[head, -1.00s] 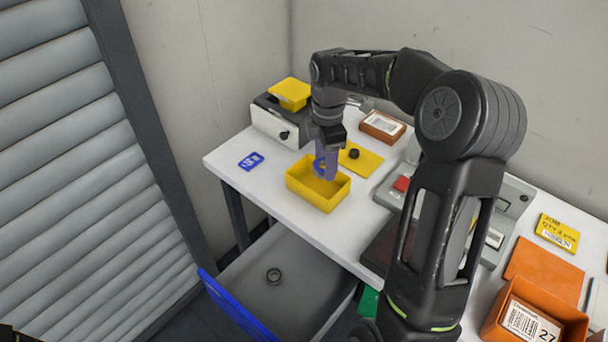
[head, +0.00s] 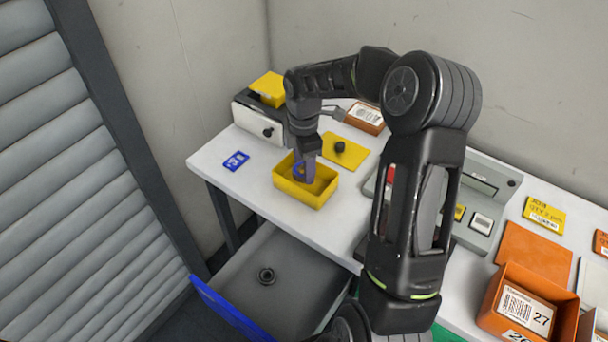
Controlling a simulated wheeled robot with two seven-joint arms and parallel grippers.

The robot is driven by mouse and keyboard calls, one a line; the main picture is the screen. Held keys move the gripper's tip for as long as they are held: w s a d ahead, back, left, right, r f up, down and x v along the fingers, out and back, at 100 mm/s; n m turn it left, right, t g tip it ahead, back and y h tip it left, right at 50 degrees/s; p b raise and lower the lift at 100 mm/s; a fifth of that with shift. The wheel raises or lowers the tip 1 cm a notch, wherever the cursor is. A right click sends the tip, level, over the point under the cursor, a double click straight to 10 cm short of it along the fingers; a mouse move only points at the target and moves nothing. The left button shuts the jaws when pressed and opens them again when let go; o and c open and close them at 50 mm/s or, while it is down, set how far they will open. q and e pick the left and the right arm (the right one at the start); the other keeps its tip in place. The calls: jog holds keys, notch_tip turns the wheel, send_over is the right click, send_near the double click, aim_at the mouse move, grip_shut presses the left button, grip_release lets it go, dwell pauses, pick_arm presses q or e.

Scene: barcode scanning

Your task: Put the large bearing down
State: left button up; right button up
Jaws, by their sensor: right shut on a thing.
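My right gripper (head: 305,174) points down into the open yellow bin (head: 320,200) on the white table. It is shut on a blue ring (head: 298,170), which I take to be the large bearing. The ring stands on edge between the fingers, partly hidden by them, at the level of the bin's opening. I cannot tell whether it touches the bin's floor. A smaller-looking dark ring (head: 267,276) lies in the open grey drawer below the table. My left gripper is not in view.
A yellow lid (head: 343,153) with a dark knob lies behind the bin, and a blue tag (head: 236,161) lies left of it. A white box (head: 258,126) stands at the back. An orange bin (head: 510,300) is at right. The blue-fronted drawer (head: 228,310) juts out.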

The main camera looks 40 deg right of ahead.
jog(key=shift+f, duration=0.1)
jog(key=shift+f, duration=0.1)
jog(key=shift+f, duration=1.8)
jog(key=shift+f, duration=0.15)
jog(key=o, duration=1.6)
jog(key=shift+o, duration=0.2)
notch_tip(320, 180, up, 12)
jog(key=shift+r, duration=0.15)
